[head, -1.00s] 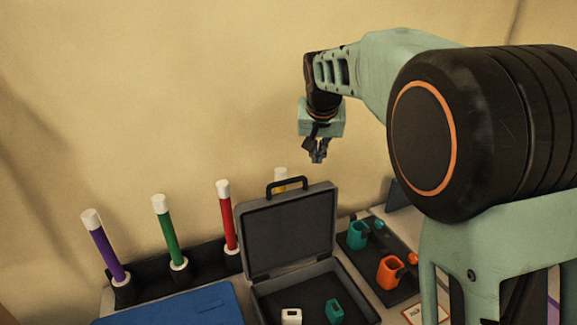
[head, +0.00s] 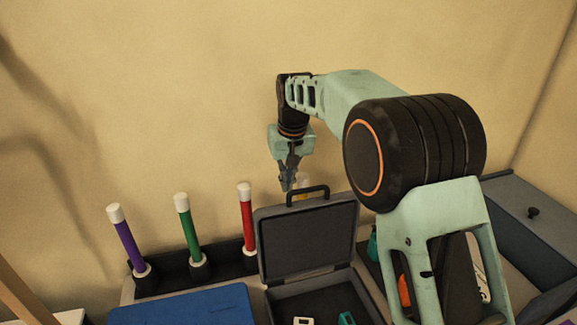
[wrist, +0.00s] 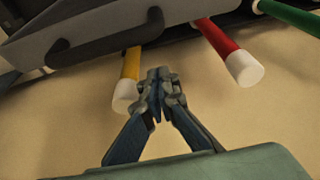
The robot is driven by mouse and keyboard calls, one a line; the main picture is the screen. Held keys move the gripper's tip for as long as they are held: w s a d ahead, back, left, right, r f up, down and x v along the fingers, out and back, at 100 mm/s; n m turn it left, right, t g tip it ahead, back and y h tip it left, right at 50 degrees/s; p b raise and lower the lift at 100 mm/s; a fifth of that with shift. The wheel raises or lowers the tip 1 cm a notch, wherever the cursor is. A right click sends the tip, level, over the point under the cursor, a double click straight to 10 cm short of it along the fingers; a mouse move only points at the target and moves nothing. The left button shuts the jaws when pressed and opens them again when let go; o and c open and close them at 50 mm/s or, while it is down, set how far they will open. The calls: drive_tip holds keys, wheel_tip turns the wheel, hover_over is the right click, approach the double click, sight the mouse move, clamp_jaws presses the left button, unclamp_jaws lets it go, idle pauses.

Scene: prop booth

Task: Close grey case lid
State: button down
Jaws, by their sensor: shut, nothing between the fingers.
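The grey case (head: 368,289) stands on the table with its lid (head: 308,241) raised upright and its black handle (head: 308,196) at the lid's top edge. The handle also shows in the wrist view (wrist: 105,45). Inside the case lie a white item (head: 304,321) and a teal item (head: 346,319), partly cut off by the frame's bottom. My gripper (head: 287,187) is shut and empty, pointing down near the handle's left end. In the wrist view the fingertips (wrist: 158,75) are together, beside a white-tipped yellow stick (wrist: 130,75). I cannot tell whether they touch the lid.
Purple (head: 128,244), green (head: 188,227) and red (head: 247,218) sticks stand in a black rack left of the lid. A blue case (head: 185,306) lies in front of them. An orange item (head: 404,290) is partly hidden by my arm. A grey box (head: 535,235) stands at right.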

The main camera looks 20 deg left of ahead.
sight(292, 192)
drive_tip(key=s+d, duration=0.2)
drive_tip(key=s, duration=0.1)
drive_tip(key=shift+d+f+p, duration=0.15)
drive_tip(key=shift+p, duration=0.15)
drive_tip(key=shift+s, duration=0.1)
idle(0.4)
